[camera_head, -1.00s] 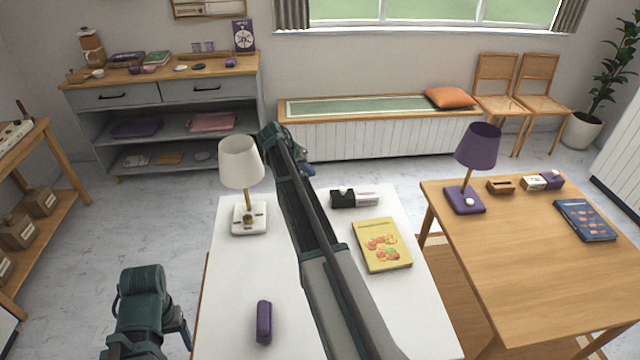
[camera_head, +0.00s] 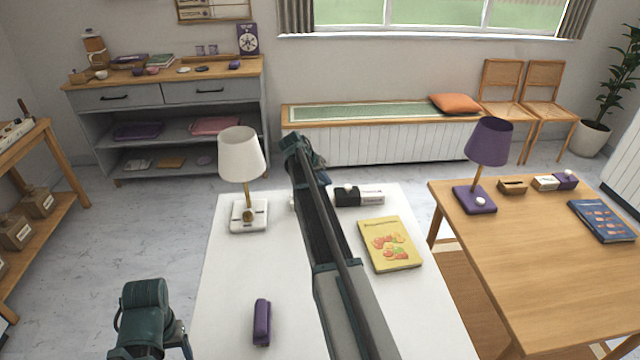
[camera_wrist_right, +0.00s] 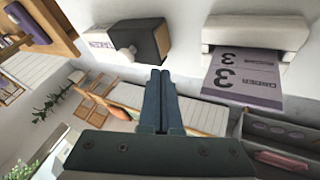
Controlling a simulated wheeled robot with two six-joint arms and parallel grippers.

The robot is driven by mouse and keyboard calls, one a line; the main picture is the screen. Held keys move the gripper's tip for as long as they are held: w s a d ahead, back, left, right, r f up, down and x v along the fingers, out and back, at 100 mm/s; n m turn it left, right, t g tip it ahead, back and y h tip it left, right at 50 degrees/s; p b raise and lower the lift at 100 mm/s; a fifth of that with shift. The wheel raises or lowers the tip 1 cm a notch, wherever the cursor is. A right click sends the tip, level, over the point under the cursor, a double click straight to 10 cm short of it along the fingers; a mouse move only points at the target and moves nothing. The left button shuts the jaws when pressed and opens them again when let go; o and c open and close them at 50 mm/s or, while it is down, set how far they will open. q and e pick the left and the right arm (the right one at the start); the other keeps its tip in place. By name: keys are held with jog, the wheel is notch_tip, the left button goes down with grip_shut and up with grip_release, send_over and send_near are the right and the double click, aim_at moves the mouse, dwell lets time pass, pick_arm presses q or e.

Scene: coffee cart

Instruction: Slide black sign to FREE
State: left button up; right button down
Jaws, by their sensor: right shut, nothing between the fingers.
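The black sign (camera_head: 347,197) lies on the white table near its far edge, with a white knob on it and a pale lettered strip (camera_head: 372,197) showing on its right. The lettering is too small to read. In the right wrist view the black sign (camera_wrist_right: 152,38) is just above and left of the fingertips. My right gripper (camera_wrist_right: 160,76) is shut and empty, apart from the sign by a small gap. In the head view my right arm reaches over the table, and its fingertips are not clear. My left gripper (camera_head: 180,345) shows only in part at the lower left.
A white lamp (camera_head: 240,155), yellow book (camera_head: 388,243) and purple case (camera_head: 262,322) are on the white table (camera_head: 225,290). A white holder (camera_wrist_right: 257,32) with a purple "3" card (camera_wrist_right: 243,78) is beside the black sign. A wooden table (camera_head: 520,260) stands right.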

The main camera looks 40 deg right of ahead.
aim_at(344, 190)
pick_arm(q)
jog(key=shift+f, duration=0.45)
pick_arm(e)
jog(key=shift+s+d+f, duration=0.25)
jog(key=shift+s+d, duration=0.4)
jog(key=shift+d, duration=0.15)
jog(key=shift+s+d+f, duration=0.2)
jog(key=shift+s+d, duration=0.4)
jog(key=shift+d, duration=0.2)
jog(key=s+d, duration=0.1)
jog(key=d, duration=0.1)
jog(key=s+d, duration=0.2)
jog(key=d, duration=0.1)
jog(key=s+d, duration=0.1)
jog(key=d, duration=0.2)
jog(key=shift+s+d, duration=0.2)
jog(key=shift+s, duration=0.1)
